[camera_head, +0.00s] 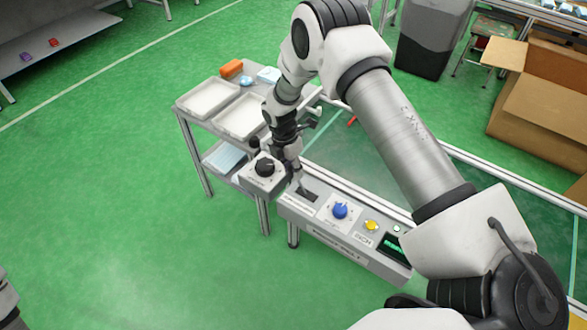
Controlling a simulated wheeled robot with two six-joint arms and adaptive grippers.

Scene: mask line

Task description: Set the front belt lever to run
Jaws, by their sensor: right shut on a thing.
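The control panel (345,234) is a long light-grey box at the middle of the head view. At its left end is a dark lever slot (307,195). My right gripper (296,178) points down just over this slot, shut on what looks like the front belt lever. The fingers hide most of the lever, so I cannot read its setting. A blue knob (340,210), a yellow button (371,225) and a small green-lit display (394,246) sit along the panel to the right.
A black dial (265,168) on a grey box stands left of my right gripper. Behind it is a trolley with white trays (208,98), an orange block (231,68) and a blue item (269,75). Open cardboard boxes (541,108) and a grey bin (431,40) stand back right.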

